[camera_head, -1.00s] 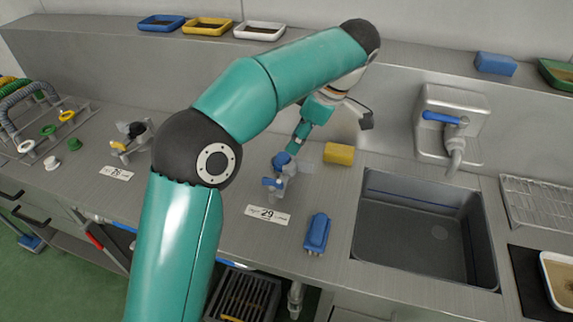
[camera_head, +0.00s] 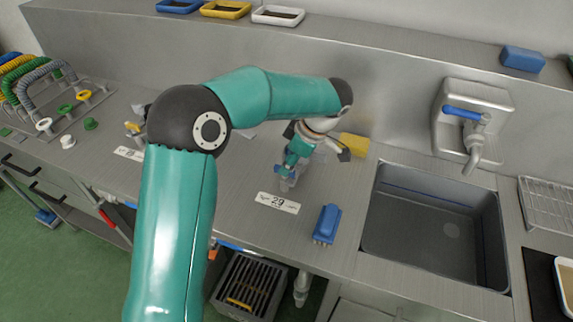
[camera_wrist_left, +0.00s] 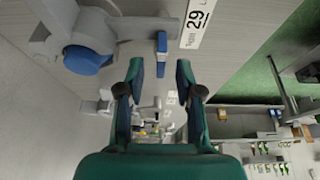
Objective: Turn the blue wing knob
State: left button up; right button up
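The blue wing knob (camera_wrist_left: 161,55) sits on a grey metal valve fitting (camera_wrist_left: 125,28) beside the label 29. A round blue cap (camera_wrist_left: 88,60) is on the same fitting. In the head view, the fitting (camera_head: 287,184) stands on the steel counter behind the label, largely covered by my left gripper (camera_head: 285,168). In the wrist view, my left gripper (camera_wrist_left: 160,75) is open with nothing between its fingers. The knob shows just beyond the fingertips, in line with the gap. I cannot tell whether a finger touches it. My right gripper is not in view.
A yellow sponge (camera_head: 354,147) lies behind the gripper, and a blue brush-like block (camera_head: 327,224) lies right of the label (camera_head: 278,203). A sink (camera_head: 430,230) and a tap with a blue lever (camera_head: 462,113) are to the right. Coiled hoses (camera_head: 40,80) stand far left.

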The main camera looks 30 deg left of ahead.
pick_arm(q)
jog(key=shift+x, duration=0.95)
grip_shut()
